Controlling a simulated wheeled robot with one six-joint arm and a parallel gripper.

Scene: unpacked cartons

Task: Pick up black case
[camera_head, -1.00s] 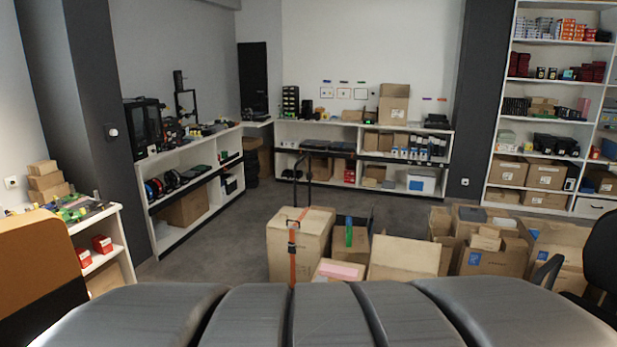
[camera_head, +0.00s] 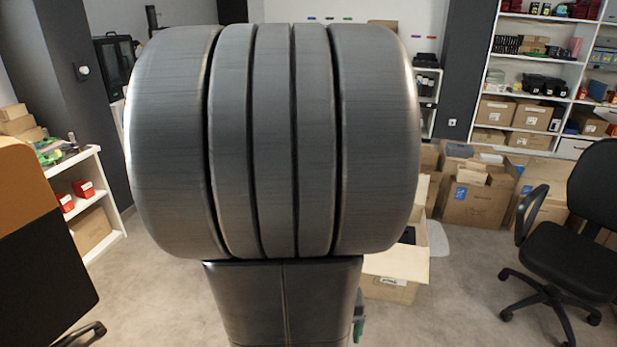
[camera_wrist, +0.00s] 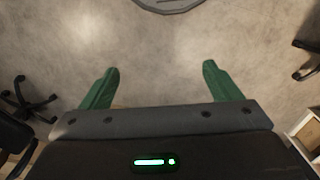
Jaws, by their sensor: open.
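My gripper (camera_wrist: 158,78) shows in the wrist view with its two green fingers wide apart. Nothing is between them but bare floor. In the head view my grey arm fills the middle, and a bit of green (camera_head: 358,328) shows at its lower right edge. I cannot make out a black case for certain. A dark object (camera_head: 408,236) shows partly inside an open carton (camera_head: 392,290) just right of my arm. My arm hides part of that carton, and I cannot tell what the dark object is.
Several cartons (camera_head: 475,203) stand at the right before tall shelves (camera_head: 530,58). A black office chair (camera_head: 580,230) is at the right. A low white shelf (camera_head: 100,195) stands at the left. Pale floor (camera_head: 455,300) is clear between the open carton and chair.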

